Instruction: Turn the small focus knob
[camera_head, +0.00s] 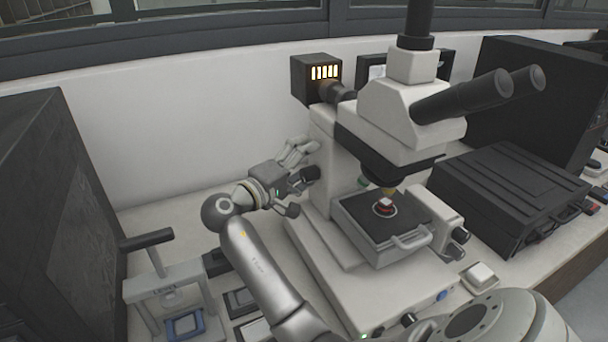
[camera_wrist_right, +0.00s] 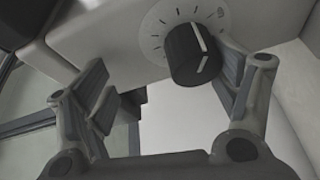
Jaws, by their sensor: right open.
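The white microscope (camera_head: 322,150) stands on the bench in the head view. A black round knob (camera_wrist_right: 194,54) with a white pointer line shows in the right wrist view, on a white face with a ring of scale marks. It appears as a dark knob (camera_head: 311,173) on the microscope's left side in the head view. My right gripper (camera_head: 296,178) is beside that side, its fingers spread open around the knob. In the wrist view my right gripper (camera_wrist_right: 172,80) has the knob nearer its right finger; I cannot tell whether they touch. My left gripper is out of view.
A small press (camera_head: 165,290) with a blue part stands at the left, near a large dark box (camera_head: 50,190). A black case (camera_head: 510,190) lies right of the microscope. The microscope stage (camera_head: 365,220) holds a sample. The bench left of the microscope is partly clear.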

